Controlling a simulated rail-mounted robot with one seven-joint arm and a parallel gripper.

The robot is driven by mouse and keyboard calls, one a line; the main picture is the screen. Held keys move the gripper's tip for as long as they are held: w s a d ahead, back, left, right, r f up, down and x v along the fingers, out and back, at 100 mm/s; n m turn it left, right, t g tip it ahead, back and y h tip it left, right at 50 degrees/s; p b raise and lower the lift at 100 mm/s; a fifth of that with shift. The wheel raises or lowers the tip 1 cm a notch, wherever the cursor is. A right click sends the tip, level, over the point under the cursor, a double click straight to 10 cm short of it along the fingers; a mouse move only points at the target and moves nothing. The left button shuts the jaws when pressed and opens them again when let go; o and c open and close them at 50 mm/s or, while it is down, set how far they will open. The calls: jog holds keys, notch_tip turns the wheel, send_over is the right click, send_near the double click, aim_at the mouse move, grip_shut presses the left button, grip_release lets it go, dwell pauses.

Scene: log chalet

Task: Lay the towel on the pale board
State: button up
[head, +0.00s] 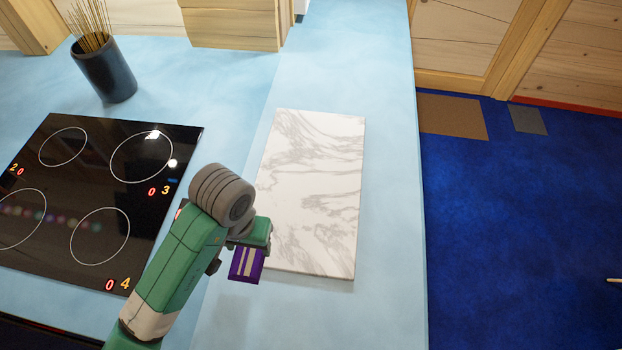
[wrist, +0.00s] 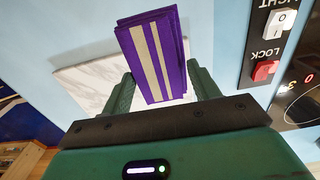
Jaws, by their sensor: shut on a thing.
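The towel is a small folded purple cloth with cream stripes, and it shows below my gripper in the head view (head: 246,265). In the wrist view the towel (wrist: 150,60) sits between the two green fingers of my gripper (wrist: 160,90), which is shut on it. The pale board (head: 315,190) is a white marbled slab lying flat on the blue counter. In the head view the towel overlaps the board's near left corner; its height above the board is hard to tell. The board (wrist: 90,85) also shows behind the towel in the wrist view.
A black cooktop (head: 90,200) with lit digits lies left of the board. A dark pot with thin sticks (head: 105,70) stands behind it. White and red switches (wrist: 266,70) show in the wrist view. The counter right of the board (head: 390,200) is a clear strip ending at an edge.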

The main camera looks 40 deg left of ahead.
jog(key=shift+s+a, duration=0.1)
jog(key=shift+s, duration=0.1)
jog(key=b, duration=0.6)
send_over(302, 215)
jog(key=shift+s+f, duration=0.2)
jog(key=shift+f, duration=0.3)
jog(key=shift+s+f, duration=0.2)
jog(key=shift+f, duration=0.25)
jog(key=shift+w+r, duration=0.15)
jog(key=shift+w, duration=0.3)
jog(key=shift+f, duration=1.7)
jog(key=o, duration=0.9)
jog(key=shift+f, duration=0.1)
